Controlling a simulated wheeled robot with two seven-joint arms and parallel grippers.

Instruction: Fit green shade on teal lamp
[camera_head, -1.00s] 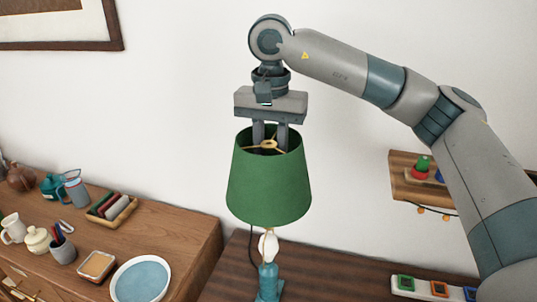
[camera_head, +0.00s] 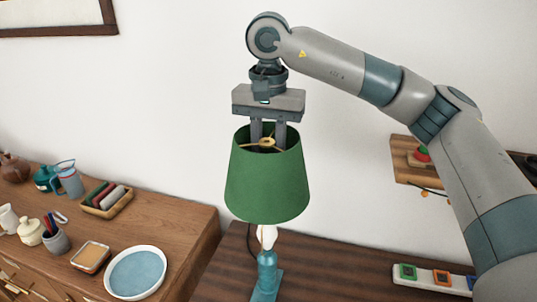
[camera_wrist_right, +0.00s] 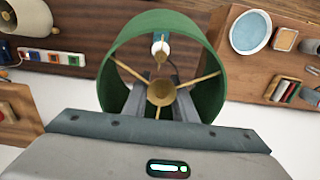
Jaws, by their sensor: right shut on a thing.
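The green shade (camera_head: 267,182) hangs upright in the middle of the head view, with brass spokes and a central ring (camera_head: 267,143) near its open top. My right gripper (camera_head: 266,146) reaches down into the top and is shut on the shade at the ring. The teal lamp (camera_head: 266,272) stands below on the dark table, its white bulb (camera_head: 267,236) just under the shade's lower rim. Whether the bulb's top is inside the shade is hard to tell. In the right wrist view, the bulb (camera_wrist_right: 160,45) shows through the shade, beyond the ring (camera_wrist_right: 160,92). My left gripper is not in view.
A wooden cabinet on the left holds a blue dish (camera_head: 136,272), a small square dish (camera_head: 91,257), a tray of cloths (camera_head: 107,200) and pots. A power strip (camera_head: 433,277) lies on the table at right. A wall shelf (camera_head: 412,160) is behind my right arm.

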